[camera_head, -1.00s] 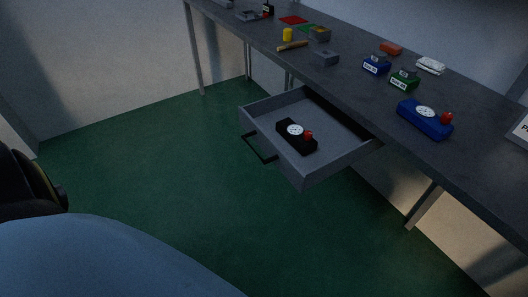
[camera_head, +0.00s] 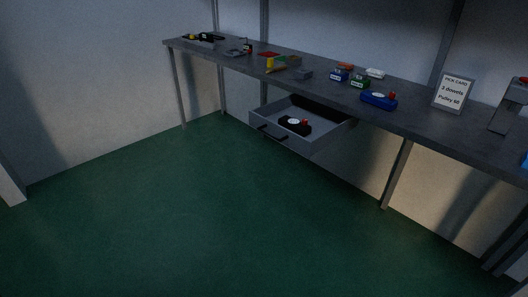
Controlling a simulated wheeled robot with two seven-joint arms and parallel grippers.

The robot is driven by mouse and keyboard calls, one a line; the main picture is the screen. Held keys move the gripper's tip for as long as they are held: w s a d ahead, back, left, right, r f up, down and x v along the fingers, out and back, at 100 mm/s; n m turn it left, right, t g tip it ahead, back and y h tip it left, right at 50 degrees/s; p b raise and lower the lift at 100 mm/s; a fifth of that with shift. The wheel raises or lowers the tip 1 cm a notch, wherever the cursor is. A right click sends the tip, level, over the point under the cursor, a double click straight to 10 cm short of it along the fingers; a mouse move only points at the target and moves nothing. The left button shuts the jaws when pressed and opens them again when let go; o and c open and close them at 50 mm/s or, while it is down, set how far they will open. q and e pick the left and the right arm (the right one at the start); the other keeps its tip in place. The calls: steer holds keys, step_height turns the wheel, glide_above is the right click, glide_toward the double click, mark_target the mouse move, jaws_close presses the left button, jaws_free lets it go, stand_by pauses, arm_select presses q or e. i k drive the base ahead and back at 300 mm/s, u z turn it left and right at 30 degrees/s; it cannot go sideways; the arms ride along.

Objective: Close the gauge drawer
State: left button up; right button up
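The gauge drawer (camera_head: 312,146) is grey and hangs under the bench, pulled well out toward the open floor. Its dark bar handle (camera_head: 272,134) is on the front panel, at the left in the picture. A black gauge (camera_head: 296,126) with a white dial and a red knob lies inside the drawer. Neither of my grippers is in view, and nothing touches the drawer or its handle.
Bench legs (camera_head: 397,173) stand below. The green floor (camera_head: 200,220) before the drawer is clear.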

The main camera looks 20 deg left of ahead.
mark_target(328, 124)
steer(key=z, duration=0.25)
steer(key=i, duration=0.8)
steer(key=u, duration=0.7)
steer(key=i, duration=0.9)
steer(key=u, duration=0.8)
